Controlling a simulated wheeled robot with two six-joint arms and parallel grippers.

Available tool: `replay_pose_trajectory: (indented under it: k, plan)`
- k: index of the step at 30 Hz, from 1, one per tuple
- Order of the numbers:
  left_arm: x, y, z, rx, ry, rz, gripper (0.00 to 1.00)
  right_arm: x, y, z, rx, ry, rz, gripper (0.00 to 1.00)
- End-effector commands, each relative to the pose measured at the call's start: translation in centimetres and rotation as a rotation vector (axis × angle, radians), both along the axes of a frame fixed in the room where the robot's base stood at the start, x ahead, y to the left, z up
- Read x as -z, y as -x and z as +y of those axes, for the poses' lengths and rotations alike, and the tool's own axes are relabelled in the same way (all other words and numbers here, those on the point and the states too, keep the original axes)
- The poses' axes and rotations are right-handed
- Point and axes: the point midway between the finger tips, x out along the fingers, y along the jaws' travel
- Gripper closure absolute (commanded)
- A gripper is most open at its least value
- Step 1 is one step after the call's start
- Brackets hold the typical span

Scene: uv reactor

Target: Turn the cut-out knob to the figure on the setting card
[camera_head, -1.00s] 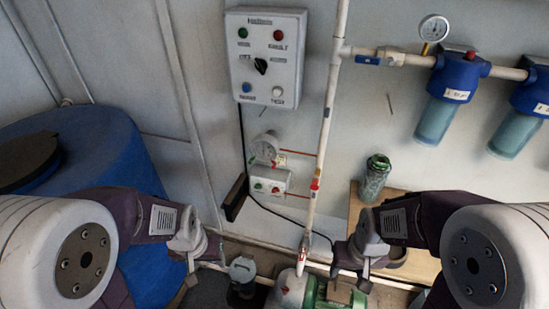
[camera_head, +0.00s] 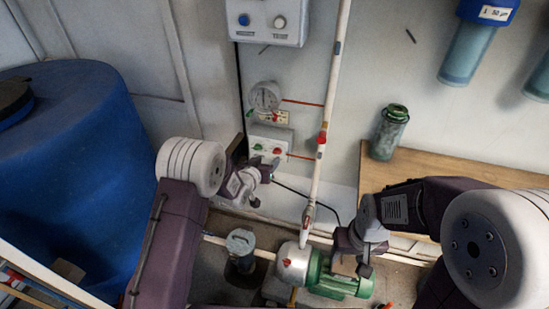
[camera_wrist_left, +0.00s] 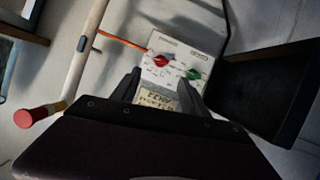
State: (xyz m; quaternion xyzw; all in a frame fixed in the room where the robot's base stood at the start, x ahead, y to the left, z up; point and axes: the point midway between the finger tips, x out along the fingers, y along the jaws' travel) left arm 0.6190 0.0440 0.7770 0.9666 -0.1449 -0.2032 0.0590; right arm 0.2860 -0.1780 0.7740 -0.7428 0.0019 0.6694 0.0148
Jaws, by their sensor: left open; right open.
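A small white box (camera_head: 268,138) on the wall carries a green knob (camera_head: 257,147) and a red knob (camera_head: 277,150). In the left wrist view the box (camera_wrist_left: 178,57) shows upside down, with the red knob (camera_wrist_left: 161,60) and green knob (camera_wrist_left: 193,74). I cannot read which one is the cut-out. My left gripper (camera_head: 258,182) is open and empty, just below the box. My right gripper (camera_head: 363,258) is open above the pump.
A white vertical pipe (camera_head: 330,110) runs right of the box, with red lines joining it. A green pump (camera_head: 340,284) stands below. A green canister (camera_head: 390,132) stands on a wooden bench (camera_head: 450,175). A blue tank (camera_head: 80,180) fills the left. A dark slab (camera_wrist_left: 275,85) stands beside the box.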

Motion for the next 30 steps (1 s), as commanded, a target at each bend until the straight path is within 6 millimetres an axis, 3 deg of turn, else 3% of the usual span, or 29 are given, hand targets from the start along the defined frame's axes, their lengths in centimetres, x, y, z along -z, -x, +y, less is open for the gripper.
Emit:
replay_pose_trajectory:
  k: [12,24,25,30]
  plan:
    - [3.0,-6.5,-2.2,0.000,0.000,0.001,0.47,1.3,0.0,0.0,0.000,0.000,0.000,0.47]
    - [3.3,-7.6,-2.6,-0.001,-0.001,0.001,0.47,1.4,0.0,0.0,0.000,0.000,0.000,0.47]
    - [3.3,-7.6,-2.6,-0.001,-0.001,0.001,0.50,1.4,0.0,0.0,0.000,0.000,0.000,0.47]
    - [3.3,-7.6,-2.6,-0.001,-0.001,0.001,0.97,1.4,0.0,0.0,0.000,0.000,0.000,0.47]
